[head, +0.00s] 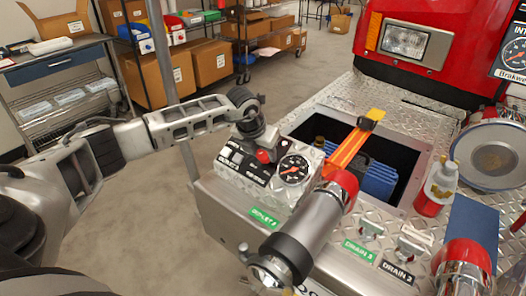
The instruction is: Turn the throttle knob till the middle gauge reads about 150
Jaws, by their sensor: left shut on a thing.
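A small metal control box (244,176) on the bumper carries a red knob (264,156) and a round black gauge (293,169). My left gripper (260,142) comes in from the left and is shut at the knob, with its fingers over the top of it. The fingers hide part of the knob. The gauge has a red needle, but its numbers are too small to read. Another gauge (516,56) is cut off by the right edge on a panel of the red truck. My right gripper is not in view.
A thick metal pipe with a red end (310,232) stands in front of the box. An open well (408,168) with a blue item and an orange strap lies behind. A red bottle (436,190) and a round steel cap (490,157) are at right.

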